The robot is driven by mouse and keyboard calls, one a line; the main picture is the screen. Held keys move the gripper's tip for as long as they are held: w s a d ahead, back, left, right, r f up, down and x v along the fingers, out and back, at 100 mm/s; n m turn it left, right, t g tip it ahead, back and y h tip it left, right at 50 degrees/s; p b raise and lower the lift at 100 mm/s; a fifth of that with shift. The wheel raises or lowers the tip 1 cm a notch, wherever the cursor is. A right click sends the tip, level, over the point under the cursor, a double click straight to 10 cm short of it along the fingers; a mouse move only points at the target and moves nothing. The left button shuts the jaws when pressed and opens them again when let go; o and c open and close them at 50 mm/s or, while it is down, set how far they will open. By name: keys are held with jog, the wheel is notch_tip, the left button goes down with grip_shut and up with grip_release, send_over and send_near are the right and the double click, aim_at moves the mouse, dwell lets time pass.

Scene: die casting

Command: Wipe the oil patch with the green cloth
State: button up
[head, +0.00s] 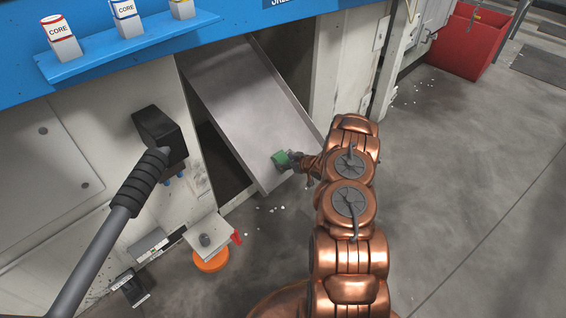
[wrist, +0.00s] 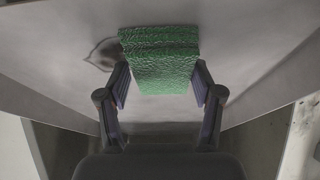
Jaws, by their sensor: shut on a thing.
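The green cloth (wrist: 160,62) is held between the two fingers of my gripper (wrist: 160,88) in the wrist view. In the head view the cloth (head: 281,158) shows as a small green block at my gripper (head: 296,161), over the lower part of the sloping grey metal chute (head: 235,85). A dark oil patch (wrist: 104,54) lies on the chute surface just left of the cloth in the wrist view; the cloth may hide part of it. I cannot tell whether the cloth touches the surface. In the head view I cannot make out the patch.
The chute has raised side edges and comes out of a machine opening. A black box (head: 160,137) and a grey handle (head: 118,210) stand to the left. An orange disc (head: 211,260) is below. A red bin (head: 470,42) stands far right. The right floor is mostly clear.

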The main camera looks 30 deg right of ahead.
aim_at(294, 151)
jog(key=shift+w+d+p, duration=0.2)
jog(key=shift+d+p, duration=0.25)
jog(key=shift+d, duration=0.4)
jog(key=shift+w+d+p, duration=0.2)
jog(key=shift+d+p, duration=0.2)
jog(key=shift+d, duration=0.45)
jog(key=shift+w+d+f, duration=0.1)
jog(key=shift+w+d, duration=0.1)
jog(key=shift+d, duration=0.6)
jog(key=shift+w+d+b, duration=0.2)
jog(key=shift+w+d, duration=0.05)
jog(key=shift+d, duration=0.65)
jog(key=shift+w+d+b, duration=0.2)
jog(key=shift+d, duration=0.65)
